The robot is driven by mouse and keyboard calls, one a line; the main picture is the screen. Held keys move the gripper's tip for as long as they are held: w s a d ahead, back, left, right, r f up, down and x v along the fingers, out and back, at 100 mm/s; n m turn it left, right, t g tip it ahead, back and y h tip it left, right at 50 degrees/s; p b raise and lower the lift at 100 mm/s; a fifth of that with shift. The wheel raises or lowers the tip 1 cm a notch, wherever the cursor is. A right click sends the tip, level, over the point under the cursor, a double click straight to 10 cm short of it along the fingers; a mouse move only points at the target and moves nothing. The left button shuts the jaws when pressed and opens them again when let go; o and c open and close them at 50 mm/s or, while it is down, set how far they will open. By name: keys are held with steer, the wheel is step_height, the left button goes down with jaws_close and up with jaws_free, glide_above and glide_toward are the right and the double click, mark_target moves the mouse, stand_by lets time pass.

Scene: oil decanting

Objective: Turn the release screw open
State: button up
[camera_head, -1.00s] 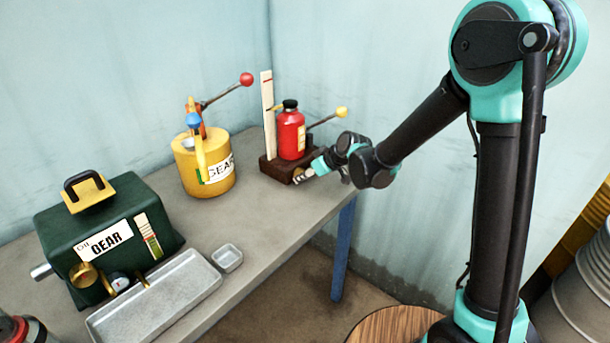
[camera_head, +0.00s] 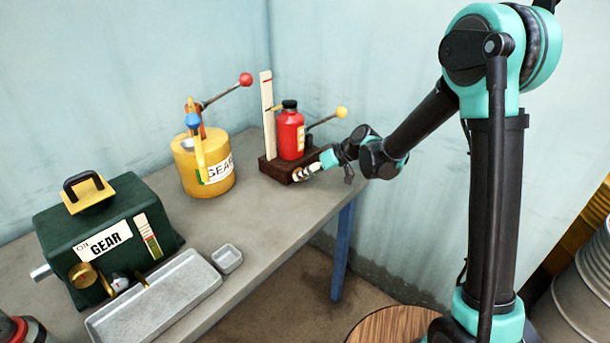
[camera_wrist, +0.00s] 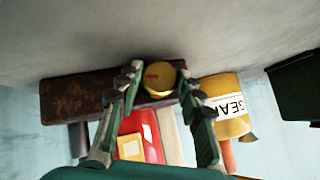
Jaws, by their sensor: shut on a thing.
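The release screw is a round brass knob with a small red mark (camera_wrist: 159,76), on the front of the rusty brown jack base (camera_wrist: 75,97). In the wrist view my gripper (camera_wrist: 157,72) has one finger on each side of the knob, with the fingertips closed against it. In the head view my gripper (camera_head: 303,174) is at the base's front right corner and hides the knob. The red bottle jack (camera_head: 291,136) stands upright on the brown base (camera_head: 272,168). Its lever with a yellow ball (camera_head: 341,112) points up to the right.
A yellow gear-oil can (camera_head: 205,177) with a red-ball lever stands left of the jack. A green gear box (camera_head: 105,215), a metal tray (camera_head: 160,300) and a small dish (camera_head: 227,258) are farther left. The grey table's (camera_head: 265,230) front edge is close to my gripper.

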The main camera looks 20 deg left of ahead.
steer(key=shift+w+m+g, duration=0.1)
steer(key=shift+m+g, duration=0.2)
steer(key=shift+g, duration=0.2)
steer(key=o, duration=1.2)
steer(key=shift+c, duration=0.2)
